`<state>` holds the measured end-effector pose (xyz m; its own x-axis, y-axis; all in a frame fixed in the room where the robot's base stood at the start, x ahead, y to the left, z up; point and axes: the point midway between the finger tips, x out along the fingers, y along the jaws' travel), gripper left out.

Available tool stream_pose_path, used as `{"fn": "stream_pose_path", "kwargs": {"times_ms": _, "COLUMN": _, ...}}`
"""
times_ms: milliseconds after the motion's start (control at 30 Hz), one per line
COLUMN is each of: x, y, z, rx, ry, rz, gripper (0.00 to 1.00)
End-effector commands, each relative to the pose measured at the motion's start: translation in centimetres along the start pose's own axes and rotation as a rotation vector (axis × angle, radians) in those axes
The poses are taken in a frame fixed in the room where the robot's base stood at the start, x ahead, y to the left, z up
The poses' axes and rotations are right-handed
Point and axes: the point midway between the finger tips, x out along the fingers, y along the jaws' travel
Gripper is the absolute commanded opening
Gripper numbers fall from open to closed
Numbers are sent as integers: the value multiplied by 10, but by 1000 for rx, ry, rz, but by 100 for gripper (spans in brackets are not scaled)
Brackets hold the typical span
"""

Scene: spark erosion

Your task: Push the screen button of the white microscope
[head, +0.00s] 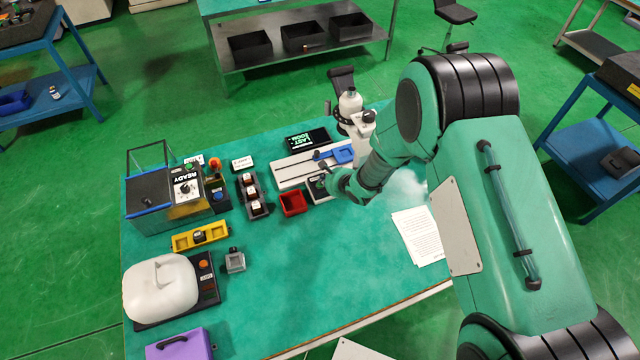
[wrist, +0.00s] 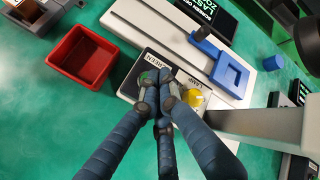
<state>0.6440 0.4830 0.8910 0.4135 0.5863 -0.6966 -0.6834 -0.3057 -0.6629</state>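The white microscope (head: 362,128) stands at the table's back edge in the head view; its white base (wrist: 150,20) fills the top of the wrist view. A small black panel on the base (wrist: 136,72) carries the labels SCREEN and LAMP. A yellow button (wrist: 196,98) sits by the LAMP label. My gripper (wrist: 158,82) is shut and empty, its fingertips together over the panel beside the SCREEN label. The fingers hide the screen button, and I cannot tell whether they touch it. My gripper (head: 328,172) also shows in the head view, reaching in from the right.
A red bin (wrist: 82,56) stands left of the panel. A blue holder (wrist: 222,72) sits on the base, with a black display (head: 306,140) behind. Paper sheets (head: 418,236) lie at right. The table's front middle is clear.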

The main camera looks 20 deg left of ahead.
Motion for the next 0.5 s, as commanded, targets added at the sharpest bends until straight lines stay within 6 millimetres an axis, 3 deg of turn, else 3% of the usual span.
{"fn": "stream_pose_path", "kwargs": {"times_ms": 500, "x": 6, "y": 5, "z": -2, "rx": 1, "ry": 0, "rz": 0, "gripper": 0}}
